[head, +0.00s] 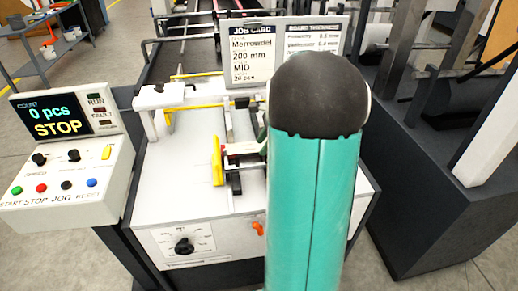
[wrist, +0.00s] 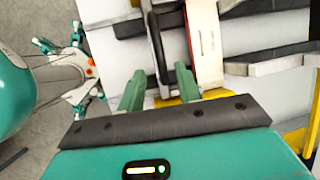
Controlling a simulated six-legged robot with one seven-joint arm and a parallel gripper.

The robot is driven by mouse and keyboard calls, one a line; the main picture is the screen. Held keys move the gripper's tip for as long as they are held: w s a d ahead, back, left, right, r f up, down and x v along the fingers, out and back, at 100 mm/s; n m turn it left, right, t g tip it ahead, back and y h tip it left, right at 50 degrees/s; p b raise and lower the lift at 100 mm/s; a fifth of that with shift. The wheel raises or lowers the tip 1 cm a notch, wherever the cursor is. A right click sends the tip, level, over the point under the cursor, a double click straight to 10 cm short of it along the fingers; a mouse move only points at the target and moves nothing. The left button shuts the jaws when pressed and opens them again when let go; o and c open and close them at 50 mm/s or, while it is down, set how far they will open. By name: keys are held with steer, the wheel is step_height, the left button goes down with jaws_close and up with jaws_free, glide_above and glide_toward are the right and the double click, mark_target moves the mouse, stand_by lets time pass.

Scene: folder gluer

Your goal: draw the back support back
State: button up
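My gripper (wrist: 160,72) shows in the wrist view with its two green fingers apart. A thin dark bar (wrist: 155,38) reaches down into the gap between them; I cannot tell whether either finger touches it. A white plate with a red edge (wrist: 204,42) stands just right of the fingers, and yellow shows behind them. In the head view, a yellow upright plate (head: 217,160) stands on the white feeder table (head: 190,150). I cannot tell for certain which part is the back support.
A job card (head: 252,55) stands behind the feeder. A control box (head: 65,160) reading "0 pcs STOP" is at the left. A dial (head: 184,246) and an orange lever (head: 257,228) are on the front panel. Dark bars (wrist: 270,60) lie right of my fingers.

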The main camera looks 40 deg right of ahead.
mark_target(257, 153)
steer(key=shift+x, duration=1.75)
jaws_close()
steer(key=s+a, duration=0.7)
steer(key=s, duration=0.3)
